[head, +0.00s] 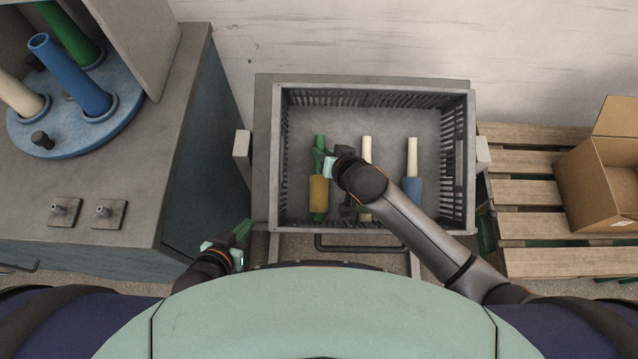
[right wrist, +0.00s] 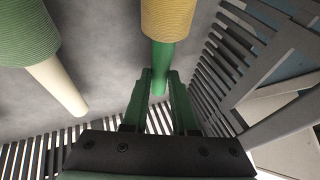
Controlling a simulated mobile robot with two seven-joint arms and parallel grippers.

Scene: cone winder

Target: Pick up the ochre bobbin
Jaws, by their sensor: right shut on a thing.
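The ochre bobbin (head: 319,190) is a green tube with ochre yarn wound on it, at the left inside the grey crate. In the right wrist view its ochre yarn (right wrist: 167,18) is at the top, and the bare green tube end (right wrist: 160,68) runs down between my fingers. My right gripper (head: 322,160) reaches into the crate from the right. It is shut on this tube end, also seen in the right wrist view (right wrist: 162,95). I cannot tell whether the bobbin touches the crate floor. My left gripper (head: 243,233) is outside the crate, at its front left corner; its finger gap is unclear.
The grey crate (head: 375,92) also holds a cream-tubed bobbin (head: 367,149), partly behind my right arm, and a blue-wound one (head: 413,190). The green yarn (right wrist: 25,32) is close in the right wrist view. A bench (head: 185,130) stands left, a pallet (head: 525,190) and cardboard box (head: 600,175) right.

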